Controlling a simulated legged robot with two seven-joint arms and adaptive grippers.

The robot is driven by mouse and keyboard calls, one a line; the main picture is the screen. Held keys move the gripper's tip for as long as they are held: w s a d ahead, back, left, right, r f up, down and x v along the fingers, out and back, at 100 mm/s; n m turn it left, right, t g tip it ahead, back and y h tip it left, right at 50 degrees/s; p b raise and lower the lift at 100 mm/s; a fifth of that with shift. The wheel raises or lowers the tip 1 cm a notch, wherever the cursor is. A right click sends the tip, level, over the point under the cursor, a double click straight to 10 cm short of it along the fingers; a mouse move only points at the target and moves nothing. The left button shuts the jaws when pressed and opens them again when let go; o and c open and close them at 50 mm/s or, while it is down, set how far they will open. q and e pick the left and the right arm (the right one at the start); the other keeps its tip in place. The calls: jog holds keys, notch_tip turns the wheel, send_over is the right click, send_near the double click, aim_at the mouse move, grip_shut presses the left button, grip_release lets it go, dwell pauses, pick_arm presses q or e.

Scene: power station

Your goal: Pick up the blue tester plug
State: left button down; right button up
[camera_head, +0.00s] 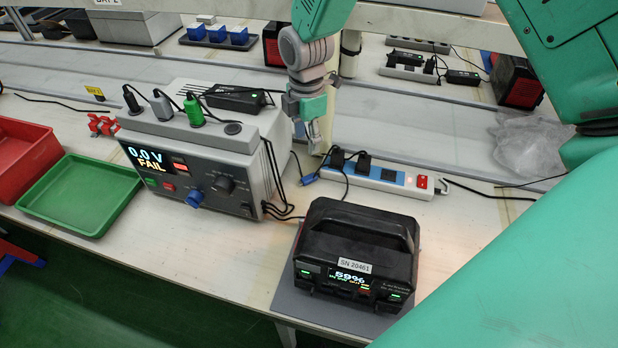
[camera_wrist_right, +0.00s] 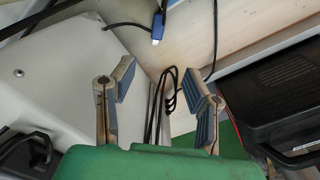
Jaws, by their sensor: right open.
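The blue tester plug (camera_head: 309,179) lies on the bench between the tester and the power strip, small and partly hard to make out in the head view. In the right wrist view the blue plug (camera_wrist_right: 158,25) shows near the top, with a pale tip and a dark cable. My right gripper (camera_head: 317,140) hangs above and behind the tester's right side, close to the plug. In the right wrist view my right gripper (camera_wrist_right: 160,88) is open, with nothing between its fingers; the plug is beyond the fingertips. My left gripper is not in view.
The grey tester (camera_head: 215,165) reads 0.0 V FAIL and stands left of the plug. A white-blue power strip (camera_head: 385,178) lies to its right. A black power pack (camera_head: 355,250) sits in front. Black cables (camera_wrist_right: 168,92) hang beside the tester. Green (camera_head: 85,190) and red trays (camera_head: 22,150) stand left.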

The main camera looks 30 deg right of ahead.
send_over(307, 178)
jog(key=f, duration=0.8)
jog(key=shift+s+a, duration=0.1)
jog(key=shift+s, duration=0.1)
jog(key=shift+w+f, duration=0.15)
jog(key=shift+f, duration=1.35)
jog(key=shift+w+f, duration=0.1)
jog(key=shift+f, duration=1.35)
jog(key=c, duration=1)
jog(key=shift+o, duration=0.2)
jog(key=shift+r, duration=0.15)
